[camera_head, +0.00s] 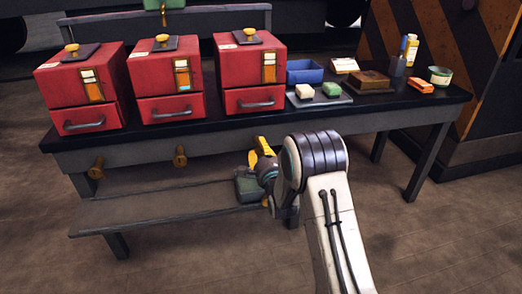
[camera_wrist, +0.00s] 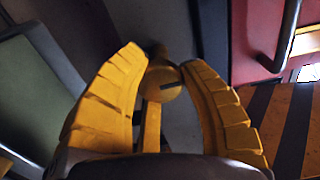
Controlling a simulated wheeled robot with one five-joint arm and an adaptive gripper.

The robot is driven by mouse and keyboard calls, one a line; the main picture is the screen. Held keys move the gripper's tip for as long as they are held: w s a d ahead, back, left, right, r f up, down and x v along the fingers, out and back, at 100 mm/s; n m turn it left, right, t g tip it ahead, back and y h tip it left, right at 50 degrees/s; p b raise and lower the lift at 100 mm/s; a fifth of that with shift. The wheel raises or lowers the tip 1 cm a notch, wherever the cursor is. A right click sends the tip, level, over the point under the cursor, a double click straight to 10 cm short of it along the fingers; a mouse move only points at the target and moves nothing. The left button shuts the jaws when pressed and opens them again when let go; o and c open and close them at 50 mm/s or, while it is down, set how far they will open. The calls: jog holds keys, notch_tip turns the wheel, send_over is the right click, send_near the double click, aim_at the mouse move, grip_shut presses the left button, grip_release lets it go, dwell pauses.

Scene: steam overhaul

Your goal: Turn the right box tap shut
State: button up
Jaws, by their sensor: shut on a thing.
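The right red box (camera_head: 250,72) stands on the dark bench, third in a row. My gripper (camera_head: 262,147) is at the bench's front edge below this box, with its yellow fingers around the brass right box tap. In the wrist view my gripper (camera_wrist: 161,62) has one finger on each side of the tap (camera_wrist: 164,88), shut on it. The tap's round end and a bar pointing towards the palm show between the fingers. In the head view my gripper and arm mostly hide this tap, so its exact angle is hard to tell.
Two other brass taps, left (camera_head: 97,167) and middle (camera_head: 180,157), stick out from the bench front. A green container (camera_head: 248,188) stands on the low shelf (camera_head: 170,205) beside my gripper. A blue tray (camera_head: 305,72) and small items sit on the bench's right part.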

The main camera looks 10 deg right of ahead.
jog(key=shift+d+r, duration=0.2)
jog(key=shift+d, duration=0.1)
jog(key=o, duration=1)
jog(key=shift+d, duration=0.1)
jog(key=shift+c, duration=0.2)
jog(key=shift+o, duration=1.2)
jog(key=shift+f, duration=0.15)
jog(key=shift+s+a, duration=0.1)
jog(key=shift+a, duration=0.1)
jog(key=s, duration=1.2)
jog(key=shift+w, duration=0.1)
